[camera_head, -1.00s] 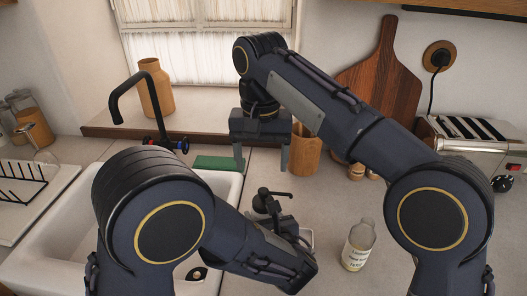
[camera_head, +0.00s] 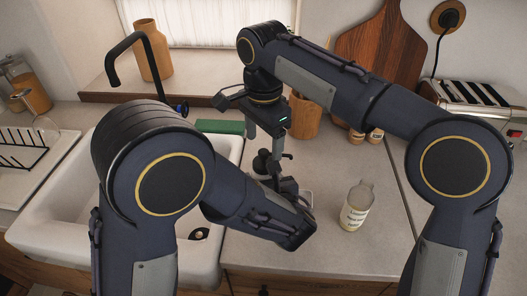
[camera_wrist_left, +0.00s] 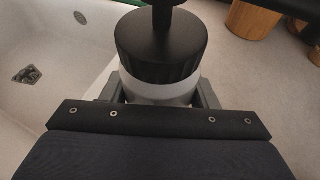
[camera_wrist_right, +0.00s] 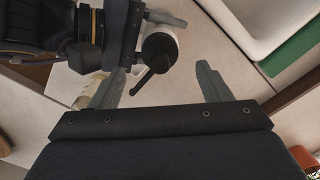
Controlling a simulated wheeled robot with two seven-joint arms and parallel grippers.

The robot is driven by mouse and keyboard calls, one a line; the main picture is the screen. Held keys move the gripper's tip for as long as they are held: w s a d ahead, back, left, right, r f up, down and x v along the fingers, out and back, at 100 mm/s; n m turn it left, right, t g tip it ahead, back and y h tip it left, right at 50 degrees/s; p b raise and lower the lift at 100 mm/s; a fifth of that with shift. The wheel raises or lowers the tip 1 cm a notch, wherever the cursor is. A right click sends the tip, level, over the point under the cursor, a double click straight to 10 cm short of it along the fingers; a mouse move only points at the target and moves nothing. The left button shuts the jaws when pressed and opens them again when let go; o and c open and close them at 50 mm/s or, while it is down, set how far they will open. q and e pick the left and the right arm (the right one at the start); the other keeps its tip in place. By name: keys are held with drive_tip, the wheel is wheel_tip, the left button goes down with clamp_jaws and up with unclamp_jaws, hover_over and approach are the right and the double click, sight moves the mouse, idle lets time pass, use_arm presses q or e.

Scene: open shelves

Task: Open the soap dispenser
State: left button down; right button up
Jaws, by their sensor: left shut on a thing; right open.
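The soap dispenser has a white body (camera_wrist_left: 155,92) and a ribbed black cap with a pump (camera_wrist_left: 160,45), upright in the left wrist view. My left gripper (camera_wrist_left: 160,95) is shut around its body, just below the cap. In the head view the dispenser's black pump (camera_head: 262,160) stands by the sink's right side, partly hidden by my arms. My right gripper (camera_head: 265,140) is open and empty above it, pointing down. In the right wrist view, the black pump (camera_wrist_right: 158,48) lies ahead of the open right fingers (camera_wrist_right: 160,85), with its spout between them; contact is not visible.
A labelled clear bottle (camera_head: 355,208) stands on the counter to the right. The white sink (camera_head: 55,215) is at left, with a green sponge (camera_head: 220,127) behind it. A wooden holder (camera_head: 306,118) and small jars (camera_head: 374,135) stand behind. The counter between bottle and jars is clear.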

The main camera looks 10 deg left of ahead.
sight(263, 151)
drive_tip(key=shift+f, duration=2.45)
